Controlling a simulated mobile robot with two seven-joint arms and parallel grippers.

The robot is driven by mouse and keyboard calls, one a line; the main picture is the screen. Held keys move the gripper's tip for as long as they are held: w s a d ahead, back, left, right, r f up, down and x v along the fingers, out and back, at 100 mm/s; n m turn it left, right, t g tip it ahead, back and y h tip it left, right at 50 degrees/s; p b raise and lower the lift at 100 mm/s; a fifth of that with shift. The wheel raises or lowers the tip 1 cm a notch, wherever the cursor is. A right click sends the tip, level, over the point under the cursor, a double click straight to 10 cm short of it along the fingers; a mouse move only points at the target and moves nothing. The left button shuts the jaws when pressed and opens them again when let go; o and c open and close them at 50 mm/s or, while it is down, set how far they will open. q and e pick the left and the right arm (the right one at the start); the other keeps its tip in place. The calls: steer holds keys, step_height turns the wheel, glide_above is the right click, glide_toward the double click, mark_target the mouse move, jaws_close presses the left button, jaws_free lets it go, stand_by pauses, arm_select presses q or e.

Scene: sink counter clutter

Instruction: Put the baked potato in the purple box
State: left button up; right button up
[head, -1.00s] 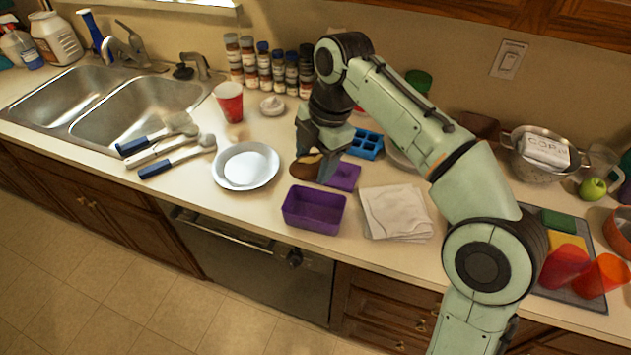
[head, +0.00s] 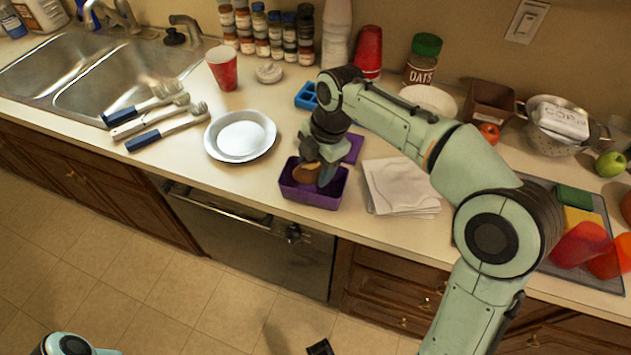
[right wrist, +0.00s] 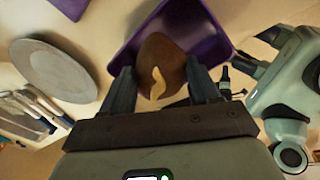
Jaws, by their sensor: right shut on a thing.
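The baked potato (head: 304,174), brown with a pale split, is between the fingers of my right gripper (head: 318,178). The gripper is shut on it and points down at the purple box (head: 312,199). In the head view the potato overlaps the box's opening; I cannot tell whether it touches the box floor. The right wrist view shows the potato (right wrist: 158,52) between both fingers, with the purple box (right wrist: 212,38) behind it. Part of my left arm shows at the head view's bottom edge; its jaw state is unclear.
A purple lid (head: 355,148) lies behind the box. A white plate (head: 240,136) is to its left and folded cloths (head: 402,187) to its right. A blue tray (head: 306,96), red cup (head: 222,68) and several spice jars stand behind. Brushes (head: 166,125) lie near the sink.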

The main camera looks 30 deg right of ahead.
mark_target(316, 179)
steer(key=shift+f+b, duration=0.35)
steer(key=shift+f, duration=2.15)
steer(key=shift+f, duration=0.2)
steer(key=o, duration=0.9)
steer(key=shift+r, duration=0.3)
steer(key=r, duration=0.4)
steer(key=s+d+r+p, duration=0.1)
steer(key=r, duration=0.2)
steer(key=r+p, duration=0.1)
steer(key=r, duration=0.3)
steer(key=shift+s+d+r, duration=0.25)
steer(key=shift+d+r, duration=0.05)
steer(key=shift+d, duration=0.1)
